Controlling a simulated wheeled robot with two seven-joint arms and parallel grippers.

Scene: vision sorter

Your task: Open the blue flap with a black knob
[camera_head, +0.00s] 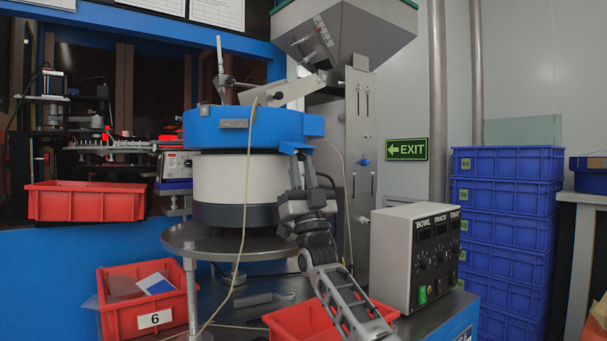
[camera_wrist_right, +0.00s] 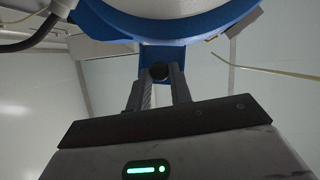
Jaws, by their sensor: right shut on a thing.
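The blue flap (camera_head: 296,147) is a small blue piece at the right side of the blue bowl feeder, above the white drum. In the right wrist view the blue flap (camera_wrist_right: 163,56) hangs just beyond my fingertips, below the bowl's curved edge. The black knob (camera_wrist_right: 159,71) is round and sits between the two fingers. My right gripper (camera_head: 296,166) reaches up from below and is shut on the knob. In the wrist view my right gripper (camera_wrist_right: 160,78) has both fingers against the knob's sides. In the head view the knob is hidden. My left gripper is not in view.
The blue bowl (camera_head: 250,130) stands over a white drum (camera_head: 235,180) on a round metal table (camera_head: 180,240). A control box (camera_head: 412,255) stands right of my arm. Red bins (camera_head: 85,202) and stacked blue crates (camera_head: 505,200) stand around. A thin pale cable (camera_head: 244,215) hangs in front of the drum.

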